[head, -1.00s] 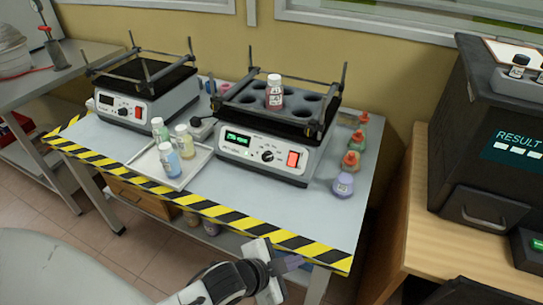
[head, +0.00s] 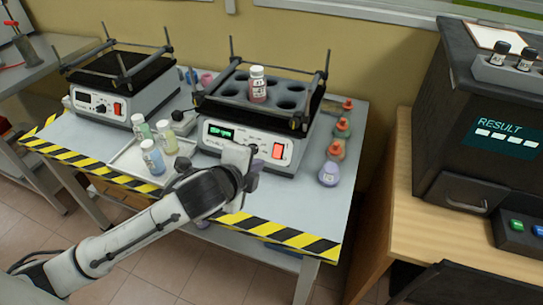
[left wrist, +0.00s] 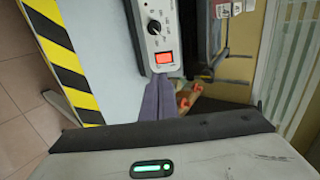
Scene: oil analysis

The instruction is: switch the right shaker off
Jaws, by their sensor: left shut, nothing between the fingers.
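The right shaker (head: 240,140) stands on the table, with a lit green display (head: 221,132) and a red rocker switch (head: 278,151) at the right of its front panel. A bottle with a red label (head: 257,85) stands in its dark rack. My left gripper (head: 258,166) is in front of the panel, left of and slightly below the switch in the head view; the wrist and gripper cover the knob area. In the left wrist view its purple fingers (left wrist: 158,98) are shut and empty, pointing at the panel near the glowing switch (left wrist: 163,58). Contact cannot be told. My right gripper is out of view.
A second shaker (head: 120,90) stands at the left. A white tray (head: 128,158) with several bottles lies between, near my forearm. Several small flasks (head: 336,150) line the table's right side. A dark analyser (head: 490,130) stands on the wooden desk at the right.

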